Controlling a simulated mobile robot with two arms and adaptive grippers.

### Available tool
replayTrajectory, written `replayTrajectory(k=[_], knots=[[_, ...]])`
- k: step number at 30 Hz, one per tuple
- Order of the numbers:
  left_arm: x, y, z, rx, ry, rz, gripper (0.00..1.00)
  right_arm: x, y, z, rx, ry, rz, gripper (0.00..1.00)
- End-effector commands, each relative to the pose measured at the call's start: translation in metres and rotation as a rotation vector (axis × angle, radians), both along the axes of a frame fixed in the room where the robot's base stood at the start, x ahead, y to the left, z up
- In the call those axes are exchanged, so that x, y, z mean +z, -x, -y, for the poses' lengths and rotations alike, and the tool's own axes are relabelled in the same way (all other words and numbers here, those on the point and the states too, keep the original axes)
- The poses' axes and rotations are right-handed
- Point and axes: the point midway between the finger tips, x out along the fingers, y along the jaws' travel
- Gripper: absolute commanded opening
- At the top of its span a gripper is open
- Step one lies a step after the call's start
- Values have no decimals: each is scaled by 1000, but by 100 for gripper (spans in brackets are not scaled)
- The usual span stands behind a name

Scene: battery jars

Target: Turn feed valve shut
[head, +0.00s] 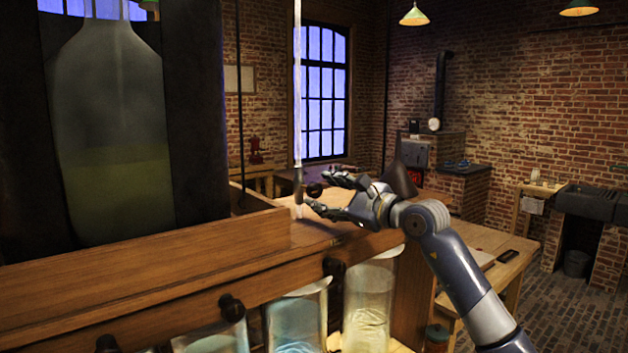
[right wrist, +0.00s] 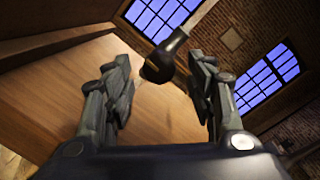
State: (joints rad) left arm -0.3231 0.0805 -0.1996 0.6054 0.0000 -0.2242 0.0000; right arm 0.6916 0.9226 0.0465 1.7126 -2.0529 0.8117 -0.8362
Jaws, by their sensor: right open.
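The feed valve (head: 298,180) is a dark fitting at the lower end of a thin upright glass tube, with a round dark knob (head: 315,188) facing my arm. In the right wrist view the knob (right wrist: 158,70) shows as a black bulb on a dark stem. My right gripper (head: 321,193) is open, with its fingers around the knob's end in the head view. In the right wrist view the gripper (right wrist: 160,80) has one finger on each side of the knob, with visible gaps. I cannot tell how deep the knob sits between them. My left gripper is not in view.
A wooden shelf (head: 150,262) runs below the valve. Under its front, glass jars (head: 368,308) with pale liquid stand beside dark knobs (head: 232,308). A large glass bottle (head: 110,130) stands left in a dark frame. A wooden table (head: 485,240) lies behind my right arm.

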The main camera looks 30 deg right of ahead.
Motion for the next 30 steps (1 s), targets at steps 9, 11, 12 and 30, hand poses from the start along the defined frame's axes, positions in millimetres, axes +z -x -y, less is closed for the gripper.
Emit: replayTrajectory(k=[9, 11, 12, 30], knots=[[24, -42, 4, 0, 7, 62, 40, 2, -36, -7, 1, -2, 0, 51], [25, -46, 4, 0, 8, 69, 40, 1, -38, -8, 1, 0, 0, 51], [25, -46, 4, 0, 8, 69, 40, 0, -39, -8, 1, 1, 0, 51], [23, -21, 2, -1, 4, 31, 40, -1, -39, -8, 1, 0, -1, 5]])
